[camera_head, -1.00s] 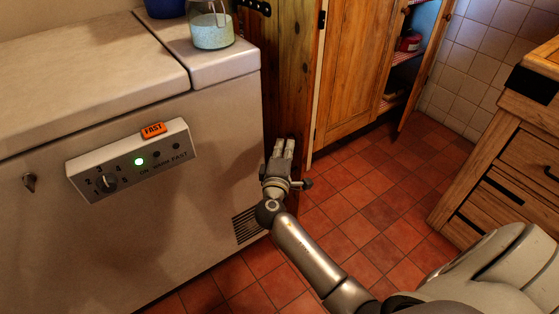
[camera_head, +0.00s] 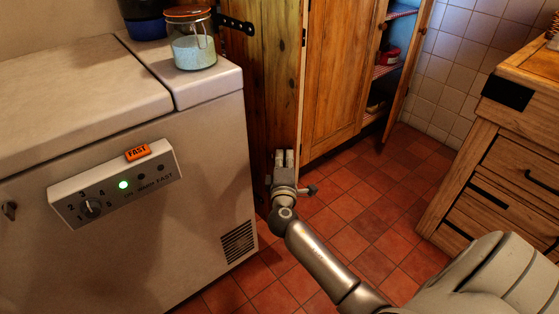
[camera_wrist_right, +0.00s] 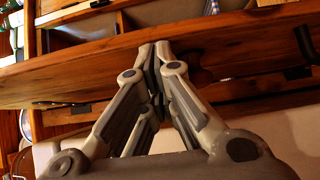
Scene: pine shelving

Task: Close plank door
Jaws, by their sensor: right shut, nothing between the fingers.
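The plank door (camera_head: 270,85) is a brown, knotty wooden door with a black strap hinge (camera_head: 236,24), standing open beside the white chest freezer. My right gripper (camera_head: 284,154) is shut and empty, low in front of the door's face near its right edge. In the right wrist view, its closed fingertips (camera_wrist_right: 160,48) are at the door's broad wooden board (camera_wrist_right: 240,42). I cannot tell whether they touch it. The lower part of the door is hidden behind the gripper. My left gripper is not in view.
The chest freezer (camera_head: 110,240) fills the left, with a lidded glass jar (camera_head: 193,50) on top. A wooden cupboard (camera_head: 338,75) stands behind, its shelves partly open at right. A drawer unit (camera_head: 500,195) is at the right. Red tiled floor (camera_head: 350,215) lies clear between.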

